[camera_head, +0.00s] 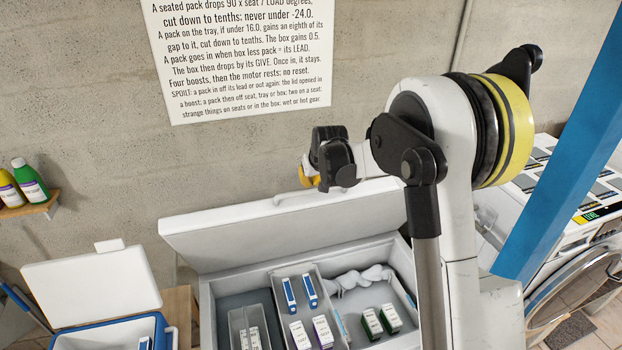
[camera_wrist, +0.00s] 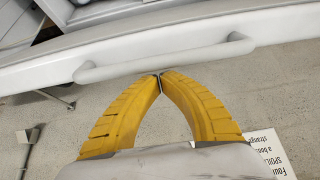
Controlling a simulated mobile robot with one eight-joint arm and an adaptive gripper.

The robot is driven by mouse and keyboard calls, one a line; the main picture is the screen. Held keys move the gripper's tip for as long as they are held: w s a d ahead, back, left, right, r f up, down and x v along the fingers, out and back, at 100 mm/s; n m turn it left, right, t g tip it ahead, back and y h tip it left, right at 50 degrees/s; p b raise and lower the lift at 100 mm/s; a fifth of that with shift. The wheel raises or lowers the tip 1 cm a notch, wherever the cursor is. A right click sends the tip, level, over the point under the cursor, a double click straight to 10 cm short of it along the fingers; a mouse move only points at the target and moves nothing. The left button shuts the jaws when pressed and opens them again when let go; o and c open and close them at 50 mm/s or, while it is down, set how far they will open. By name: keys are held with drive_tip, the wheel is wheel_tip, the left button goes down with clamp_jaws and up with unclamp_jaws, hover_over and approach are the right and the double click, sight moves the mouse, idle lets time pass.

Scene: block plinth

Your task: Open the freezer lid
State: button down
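The freezer (camera_head: 207,300) is the white chest in the lower middle of the head view. Its lid (camera_head: 250,228) is raised and tilted back, and the inside shows. A white bar handle (camera_wrist: 200,58) runs along the lid's edge in the wrist view. My gripper (camera_wrist: 160,75) has its two yellow fingers drawn together, tips meeting at the handle's near side. The tips look close to the bar or against it; I cannot tell whether they touch. No handle shows between the fingers. In the head view my gripper (camera_head: 308,178) is just above the lid's upper edge.
Inside the freezer are grey trays (camera_head: 285,322) with several small packs and a white crumpled thing (camera_head: 362,278). A blue cooler (camera_head: 110,335) with its white lid (camera_head: 90,283) up stands left. A wall sign (camera_head: 240,60) hangs behind. A blue post (camera_head: 565,150) and white machines are right.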

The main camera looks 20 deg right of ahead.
drive_tip(key=shift+s, duration=0.15)
drive_tip(key=s+f+t+b, duration=0.1)
drive_tip(key=s+f+b, duration=0.2)
drive_tip(key=s, duration=0.3)
drive_tip(key=s+f+t+b, duration=0.1)
drive_tip(key=s+f+b, duration=0.2)
drive_tip(key=s+b, duration=0.2)
drive_tip(key=shift+s, duration=0.45)
drive_tip(key=shift+w, duration=0.1)
